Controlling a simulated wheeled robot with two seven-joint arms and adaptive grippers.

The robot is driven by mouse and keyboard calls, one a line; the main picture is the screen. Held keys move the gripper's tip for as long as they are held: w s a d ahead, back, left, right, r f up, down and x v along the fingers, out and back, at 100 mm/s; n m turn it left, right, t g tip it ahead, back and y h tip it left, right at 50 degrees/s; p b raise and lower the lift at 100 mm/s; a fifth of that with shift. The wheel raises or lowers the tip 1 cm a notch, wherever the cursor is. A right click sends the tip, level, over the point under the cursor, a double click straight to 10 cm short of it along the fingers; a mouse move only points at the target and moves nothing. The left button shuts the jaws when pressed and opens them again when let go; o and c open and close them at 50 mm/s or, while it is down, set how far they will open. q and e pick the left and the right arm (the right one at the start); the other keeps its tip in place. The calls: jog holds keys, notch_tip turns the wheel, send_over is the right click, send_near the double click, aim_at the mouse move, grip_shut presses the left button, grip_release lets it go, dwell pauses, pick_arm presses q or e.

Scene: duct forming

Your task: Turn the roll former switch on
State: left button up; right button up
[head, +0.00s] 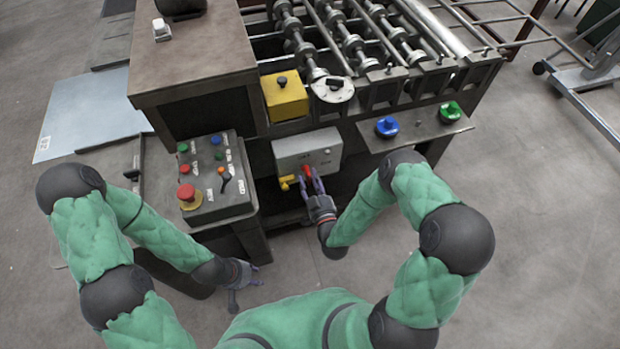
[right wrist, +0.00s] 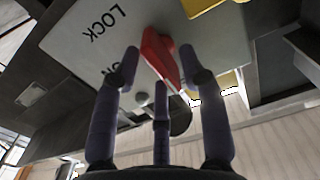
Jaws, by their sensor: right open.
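The roll former's grey switch box (head: 307,150) is on the front of the machine. Its red switch handle (head: 307,171) shows at the lower edge, beside a yellow part (head: 287,182). My right gripper (head: 313,183) is at the red handle. In the right wrist view the red handle (right wrist: 160,58) lies between the open fingertips of my right gripper (right wrist: 160,65); I cannot tell if they touch it. The word LOCK is printed on the box face, and other lettering is partly hidden by a finger. My left gripper (head: 240,280) hangs low, away from the box; its opening is unclear.
A control panel (head: 214,170) with a red emergency button (head: 187,194) stands left of the box. A yellow box (head: 285,95) sits above it. Blue (head: 387,126) and green (head: 450,111) knobs are on a shelf to the right.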

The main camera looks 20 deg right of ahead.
jog(key=shift+w, duration=0.6)
grip_shut()
